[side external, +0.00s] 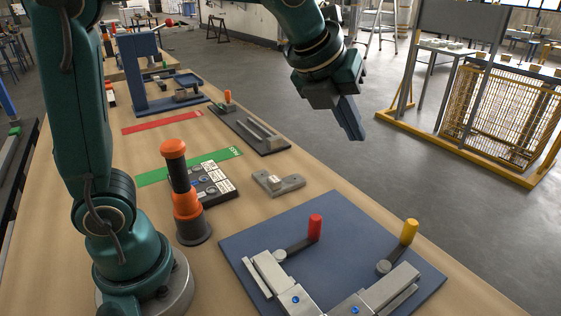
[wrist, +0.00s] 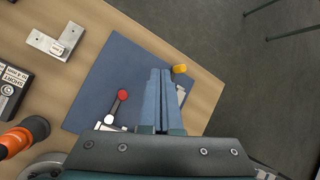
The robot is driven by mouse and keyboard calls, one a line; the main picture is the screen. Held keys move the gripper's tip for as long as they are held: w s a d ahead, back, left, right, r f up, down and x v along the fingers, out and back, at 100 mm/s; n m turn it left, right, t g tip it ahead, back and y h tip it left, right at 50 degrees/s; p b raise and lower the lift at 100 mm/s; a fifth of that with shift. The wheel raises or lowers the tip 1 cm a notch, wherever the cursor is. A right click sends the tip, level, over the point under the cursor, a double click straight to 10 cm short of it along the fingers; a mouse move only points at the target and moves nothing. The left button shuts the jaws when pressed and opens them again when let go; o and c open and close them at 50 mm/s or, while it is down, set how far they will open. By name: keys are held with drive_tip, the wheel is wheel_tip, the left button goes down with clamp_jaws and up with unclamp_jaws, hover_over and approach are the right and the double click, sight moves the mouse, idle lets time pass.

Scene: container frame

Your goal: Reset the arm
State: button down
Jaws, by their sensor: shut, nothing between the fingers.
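My gripper (side external: 352,122) is raised in the air in the side view, above and beyond the table's right edge, with its fingers pointing down and slightly right. Its blue fingers are closed together with nothing between them. In the wrist view my gripper (wrist: 160,72) shows its fingers side by side over the blue plate (wrist: 105,65). The plate (side external: 235,240) carries metal clamps with a red handle (side external: 315,228) and a yellow handle (side external: 409,232). The fingers hide part of the plate and clamps in the wrist view.
An orange and black post (side external: 187,205) stands on the table near my arm's base. A control box (side external: 205,184), a small grey bracket (side external: 278,182) and a blue stand (side external: 137,75) are on the table. A yellow-framed cage (side external: 500,120) stands on the floor at right.

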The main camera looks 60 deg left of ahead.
drive_tip(key=s+a+f+n, duration=0.1)
drive_tip(key=s+f+n, duration=0.2)
drive_tip(key=s+n, duration=0.6)
drive_tip(key=s+a+f+n+g, duration=0.1)
drive_tip(key=s+n, duration=0.8)
drive_tip(key=n, duration=1.2)
wheel_tip(320, 180, down, 2)
drive_tip(key=shift+a+f, duration=0.15)
drive_tip(key=shift+a, duration=0.6)
